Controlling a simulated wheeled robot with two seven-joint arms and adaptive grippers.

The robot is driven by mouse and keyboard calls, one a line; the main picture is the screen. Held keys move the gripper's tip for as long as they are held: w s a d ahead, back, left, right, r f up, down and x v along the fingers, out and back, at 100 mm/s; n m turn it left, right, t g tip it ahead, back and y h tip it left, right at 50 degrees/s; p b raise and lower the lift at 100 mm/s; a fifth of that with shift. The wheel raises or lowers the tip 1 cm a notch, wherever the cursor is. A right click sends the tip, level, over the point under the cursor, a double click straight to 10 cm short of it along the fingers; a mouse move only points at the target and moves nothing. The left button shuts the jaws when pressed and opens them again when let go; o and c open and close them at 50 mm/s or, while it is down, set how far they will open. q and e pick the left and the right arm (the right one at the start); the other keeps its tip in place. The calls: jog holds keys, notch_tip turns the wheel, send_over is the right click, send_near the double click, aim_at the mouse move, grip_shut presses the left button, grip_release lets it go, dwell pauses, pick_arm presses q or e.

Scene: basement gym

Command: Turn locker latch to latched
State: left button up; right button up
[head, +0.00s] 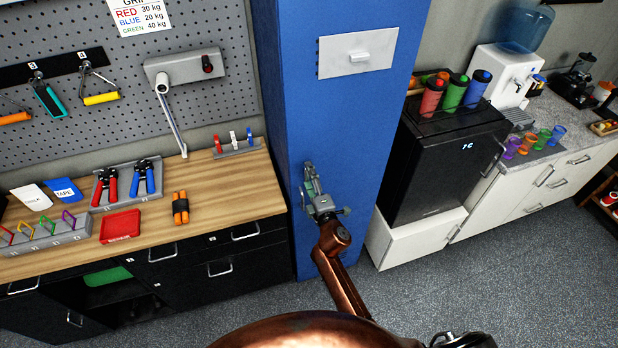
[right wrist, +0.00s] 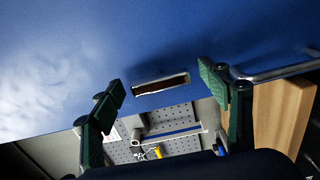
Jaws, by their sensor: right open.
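The blue locker (head: 338,120) stands in the middle of the head view. The fingers appear apart from the bar. I cannot tell if this bar is the latch. My left gripper is not seen.
A wooden workbench (head: 240,190) with tools, a red tray (head: 121,226) and a pegboard (head: 215,95) is left of the locker. A black fridge (head: 437,165) and white cabinets (head: 520,190) are to the right. Grey floor is open in front.

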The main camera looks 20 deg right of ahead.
jog(key=s, duration=1.2)
jog(key=shift+d, duration=0.15)
